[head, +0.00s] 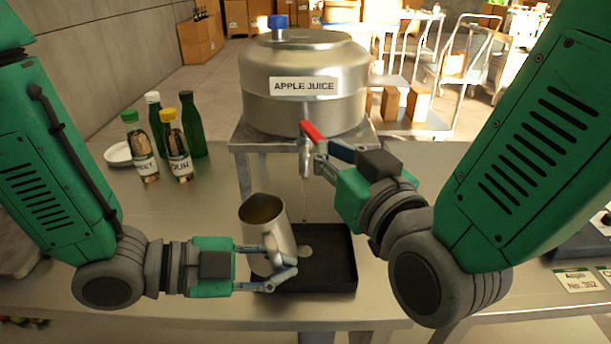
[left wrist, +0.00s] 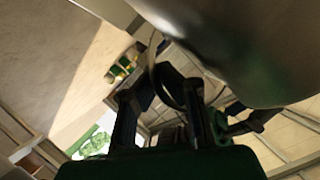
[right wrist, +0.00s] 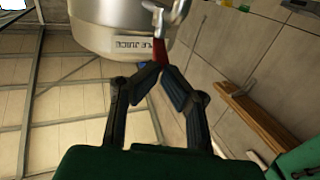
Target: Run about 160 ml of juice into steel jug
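The steel jug (head: 262,222) is tilted over the black drip tray (head: 335,262), with its open mouth towards me. My left gripper (head: 285,268) is shut on its handle side; the left wrist view shows the fingers (left wrist: 165,95) around the curved handle. The apple juice tank (head: 305,95) has a tap (head: 305,160) with a red lever (head: 311,131). My right gripper (head: 325,158) is at the lever; in the right wrist view its fingertips (right wrist: 162,72) close on the lever's end. A thin stream falls from the spout, apparently by the jug's right edge. The juice level is unclear.
Several bottles (head: 170,145) and a white dish (head: 118,155) stand on the steel table at left. The tank rests on a metal stand (head: 240,135). A label card (head: 578,281) lies at right. Trolleys and boxes are far behind.

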